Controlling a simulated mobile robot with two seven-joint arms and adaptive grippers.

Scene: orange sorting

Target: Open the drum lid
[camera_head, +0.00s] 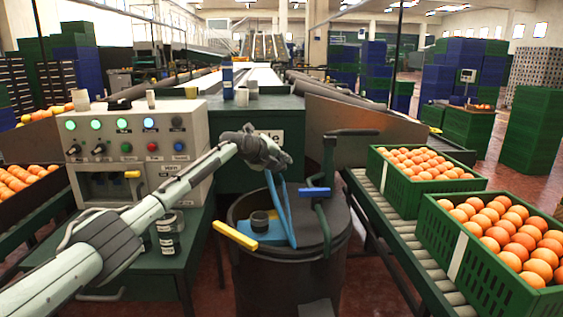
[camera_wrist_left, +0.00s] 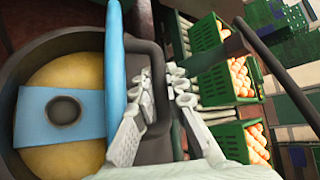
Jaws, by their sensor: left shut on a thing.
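The dark round drum (camera_head: 290,285) stands at the middle front in the head view. In the left wrist view its rim (camera_wrist_left: 40,58) surrounds a yellowish round surface. A light blue lid flap (camera_head: 279,205) stands steeply raised over the drum, seen nearly edge-on; it also shows in the left wrist view (camera_wrist_left: 115,65). My left gripper (camera_head: 282,160) is at the flap's upper end. In the left wrist view the gripper (camera_wrist_left: 158,108) is shut on the dark bracket-shaped handle (camera_wrist_left: 157,65) beside the flap. My right gripper is in neither view.
A control box (camera_head: 135,148) with lit buttons stands left of the drum. A yellow handle (camera_head: 235,236) projects from the drum's left side. A dark lever (camera_head: 355,132) rises at its right. Green crates of oranges (camera_head: 477,262) sit on a roller conveyor (camera_head: 405,233) at the right.

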